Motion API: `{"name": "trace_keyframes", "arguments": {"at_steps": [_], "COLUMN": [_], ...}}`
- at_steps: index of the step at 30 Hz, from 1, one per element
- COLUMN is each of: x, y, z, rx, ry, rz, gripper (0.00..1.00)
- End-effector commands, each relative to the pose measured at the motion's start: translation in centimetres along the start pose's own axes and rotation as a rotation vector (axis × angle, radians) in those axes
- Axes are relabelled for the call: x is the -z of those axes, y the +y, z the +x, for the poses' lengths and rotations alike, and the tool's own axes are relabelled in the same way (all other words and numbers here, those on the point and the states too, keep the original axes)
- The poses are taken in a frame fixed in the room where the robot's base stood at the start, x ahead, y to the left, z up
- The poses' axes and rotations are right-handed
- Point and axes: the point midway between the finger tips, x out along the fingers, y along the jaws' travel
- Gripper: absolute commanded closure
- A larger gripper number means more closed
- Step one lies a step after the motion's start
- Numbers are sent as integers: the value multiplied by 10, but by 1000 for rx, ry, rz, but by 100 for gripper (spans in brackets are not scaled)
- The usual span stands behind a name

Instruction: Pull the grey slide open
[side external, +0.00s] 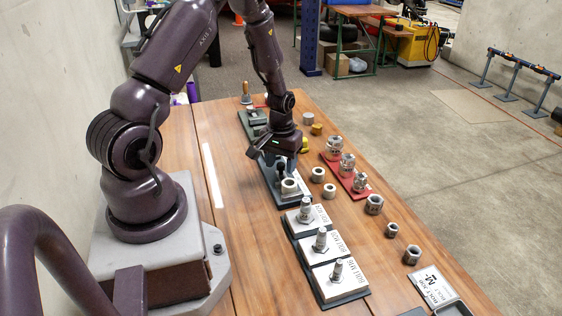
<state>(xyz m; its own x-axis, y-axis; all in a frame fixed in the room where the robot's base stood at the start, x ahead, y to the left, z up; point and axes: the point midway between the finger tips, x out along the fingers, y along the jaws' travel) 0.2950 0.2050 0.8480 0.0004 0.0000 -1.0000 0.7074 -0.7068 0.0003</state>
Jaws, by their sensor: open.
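My gripper (281,171) is open and points down at the middle of the wooden table. It is low over a long grey unit (296,202), which I take to be the one with the slide. A light metal ring-shaped part (289,186) sits on this unit, just in front of the fingers. The wrist hides the far part of the unit. I cannot tell whether the fingers touch anything or how far the slide stands open.
Three white labelled blocks with upright bolts (321,249) stand nearer the camera. A red rack (343,176) with metal fittings is to the right. Several loose nuts (374,204) lie along the right side. A grey-green fixture (246,121) is at the far end. A grey tray (455,308) is at the near edge.

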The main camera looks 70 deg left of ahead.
Motion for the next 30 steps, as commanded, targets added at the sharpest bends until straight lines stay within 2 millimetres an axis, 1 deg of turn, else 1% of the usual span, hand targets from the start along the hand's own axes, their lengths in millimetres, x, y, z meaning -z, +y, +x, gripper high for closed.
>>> {"name": "trace_keyframes", "arguments": {"at_steps": [3, 8, 9, 10, 15, 21, 28, 29, 30], "x": [0, 0, 0, 0, 2, 19, 21, 21, 21], "y": [0, 0, 0, 0, -2, -19, -21, -21, -21], "z": [0, 0, 0, 0, 0, 0, -1, -1, -1], "rx": [0, 0, 0, 0, 0, 0, 3, 3, 3], "ry": [0, 0, 0, 0, 0, 1, 6, 7, 7], "rz": [0, 0, 0, 0, -1, -4, -2, -3, -3], "gripper": [50, 86, 96, 100, 100, 100, 100, 73, 64]}}
